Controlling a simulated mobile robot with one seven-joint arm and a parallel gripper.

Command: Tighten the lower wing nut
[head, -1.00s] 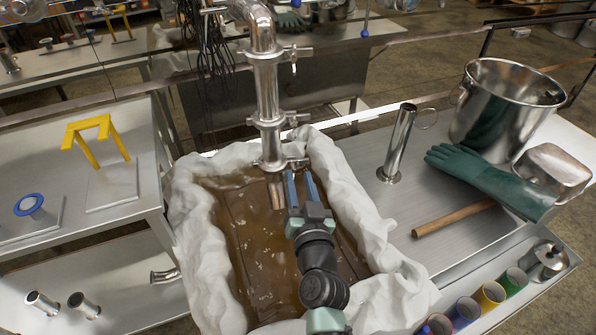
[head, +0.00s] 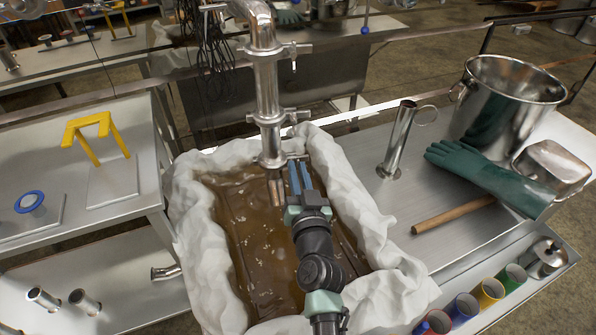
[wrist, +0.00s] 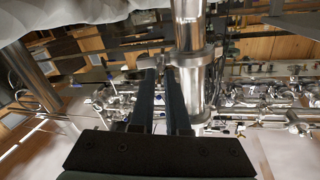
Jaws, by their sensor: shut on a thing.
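A polished steel pipe (head: 267,95) comes down over a tray of brown syrup (head: 240,230). Clamps ring it at several heights. The lowest clamp (head: 272,160) sits near the pipe's bottom end; it also shows in the wrist view (wrist: 188,58). Its lower wing nut is mostly hidden at my fingertips. My gripper (head: 298,163) reaches in from the front right, its blue fingers close together and shut on the wing nut. In the wrist view my gripper (wrist: 162,72) has its two dark fingers at the clamp's left side, with a narrow gap between them.
White cloth (head: 350,190) drapes the tray's rim close around my arm. To the right are an upright steel tube (head: 398,140), a green glove (head: 485,175), a wooden handle (head: 453,214) and a steel pot (head: 507,105). A yellow stand (head: 97,135) is on the left table.

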